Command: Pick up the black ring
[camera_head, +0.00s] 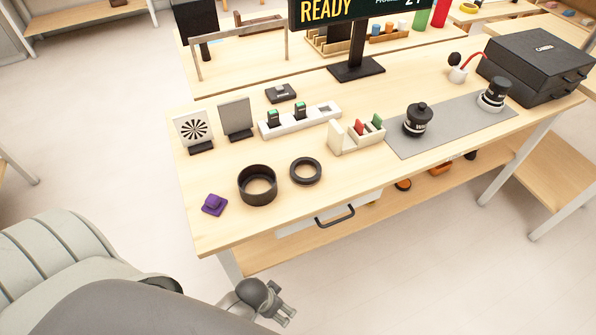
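A flat black ring (306,171) lies on the light wooden table, left of its middle and near the front edge. A larger, deeper black ring with a tall wall (257,185) stands just to its left, and a small gap separates the two. My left gripper (286,307) is below and in front of the table edge, well short of both rings. Its fingers look apart, with nothing between them. My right gripper is out of view.
A purple block (214,204) lies left of the rings. Behind them stand a white fan-patterned panel (195,130), a grey panel (236,119) and a white slotted strip (300,119). A cream holder with coloured cards (357,135) is at right. The drawer handle (335,216) juts out below.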

